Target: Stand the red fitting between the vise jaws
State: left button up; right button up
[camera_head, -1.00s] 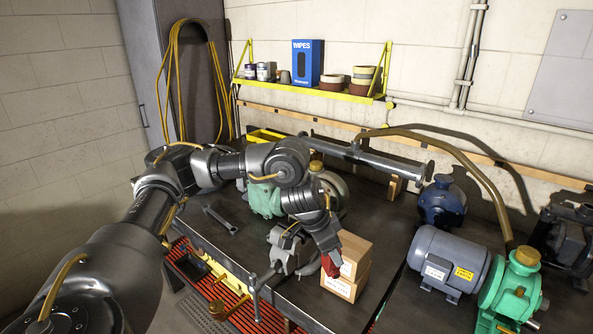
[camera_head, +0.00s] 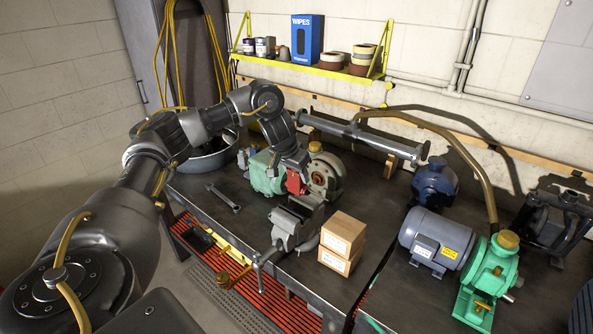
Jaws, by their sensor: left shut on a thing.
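The red fitting (camera_head: 295,182) is held by my left gripper (camera_head: 294,170), which is shut on it and points down. The fitting is above and slightly behind the vise (camera_head: 291,229), which is clamped at the front edge of the bench. The fitting overlaps the green pump body in the picture, and whether it touches anything cannot be told. The vise jaws show below the fitting; the gap between them is hard to make out. My right gripper is not in view.
Two stacked cardboard boxes (camera_head: 342,242) stand just right of the vise. A green pump (camera_head: 266,172) is behind it, and a wrench (camera_head: 224,199) lies to the left. A grey motor (camera_head: 436,239) is further right. A long pipe (camera_head: 362,137) runs along the back.

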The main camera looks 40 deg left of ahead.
aim_at(296, 187)
pick_arm(q)
jog(key=shift+f, duration=0.8)
jog(key=shift+a+f+b, duration=0.1)
jog(key=shift+f+b, duration=0.4)
jog(key=shift+f, duration=0.45)
notch_tip(296, 187, down, 2)
jog(key=shift+f+b, duration=0.15)
jog(key=shift+b, duration=0.9)
notch_tip(296, 187, down, 3)
jog(key=b, duration=0.3)
jog(key=shift+b, duration=0.4)
jog(key=shift+f, duration=1.05)
jog(key=o, duration=1.2)
jog(key=shift+c, duration=0.2)
